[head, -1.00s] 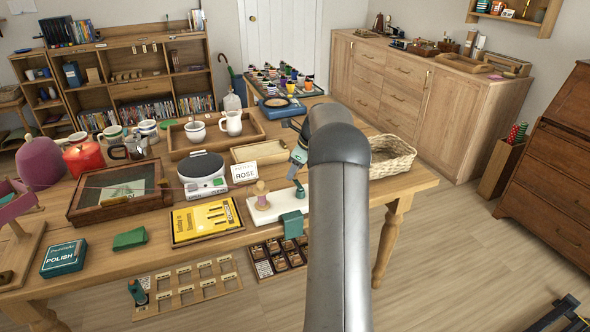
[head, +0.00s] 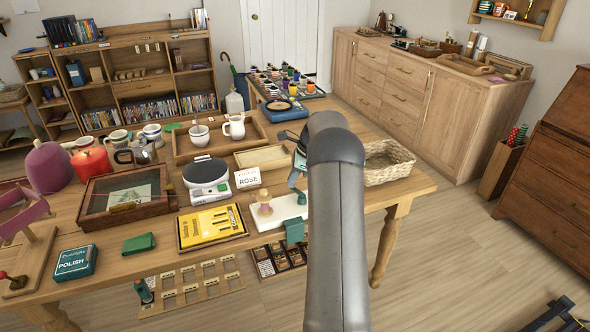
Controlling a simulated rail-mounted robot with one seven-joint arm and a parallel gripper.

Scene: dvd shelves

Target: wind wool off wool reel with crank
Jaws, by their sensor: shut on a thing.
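A wooden wool reel (head: 37,255) with pink wool (head: 27,219) stands at the table's left edge, partly cut off in the head view. Its base has a small red-knobbed part. A white-based winder (head: 288,207) stands near the front edge, with a wooden spindle (head: 264,193), pinkish wool low on it and a teal clamp (head: 294,230). My gripper (head: 299,188) is at the winder's right end, mostly hidden behind my grey arm. It is shut on what seems to be the winder's crank handle; its fingertips and the handle are hardly visible.
Between reel and winder lie a glass-topped box (head: 84,213), a yellow book (head: 211,228), a green cloth (head: 138,243), a polish tin (head: 75,262) and a round-topped scale (head: 205,172). A ROSE card (head: 246,178) stands behind the winder. A wicker basket (head: 389,163) is to its right.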

